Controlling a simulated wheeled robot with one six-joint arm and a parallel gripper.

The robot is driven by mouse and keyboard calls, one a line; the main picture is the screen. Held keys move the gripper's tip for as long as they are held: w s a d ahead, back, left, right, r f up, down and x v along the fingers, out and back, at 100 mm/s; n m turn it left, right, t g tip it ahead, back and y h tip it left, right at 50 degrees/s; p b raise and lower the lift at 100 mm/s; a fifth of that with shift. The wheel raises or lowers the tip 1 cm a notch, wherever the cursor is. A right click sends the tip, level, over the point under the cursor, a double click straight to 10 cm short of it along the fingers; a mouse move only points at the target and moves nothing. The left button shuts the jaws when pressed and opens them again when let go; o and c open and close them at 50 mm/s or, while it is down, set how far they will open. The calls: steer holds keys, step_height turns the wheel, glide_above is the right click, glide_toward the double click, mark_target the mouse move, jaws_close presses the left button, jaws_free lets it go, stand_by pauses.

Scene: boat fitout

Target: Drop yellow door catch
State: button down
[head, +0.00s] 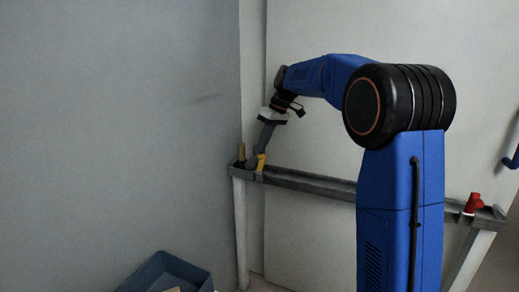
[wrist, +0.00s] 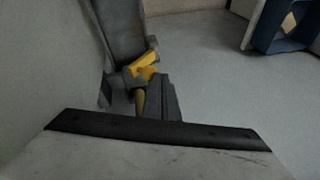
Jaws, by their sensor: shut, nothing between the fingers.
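The yellow door catch (head: 261,162) is at the left end of the narrow grey rail, beside my gripper (head: 254,157). In the wrist view the yellow catch (wrist: 147,62) shows close to the dark fingers of my gripper (wrist: 143,84), and partly behind them. My gripper points down at the rail end and is shut with nothing held. Whether it touches the catch cannot be told.
A tan upright piece (head: 241,152) stands at the rail's left tip. A red part (head: 472,204) sits at the right end of the grey rail (head: 315,184). A dark blue bin (head: 190,272) is on the floor below, also in the wrist view (wrist: 268,38). Walls are close behind and left.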

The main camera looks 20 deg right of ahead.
steer(key=shift+w+d, duration=0.25)
steer(key=shift+w, duration=0.05)
stand_by(0.6)
steer(key=shift+r, duration=0.8)
step_height(320, 180, up, 10)
stand_by(0.5)
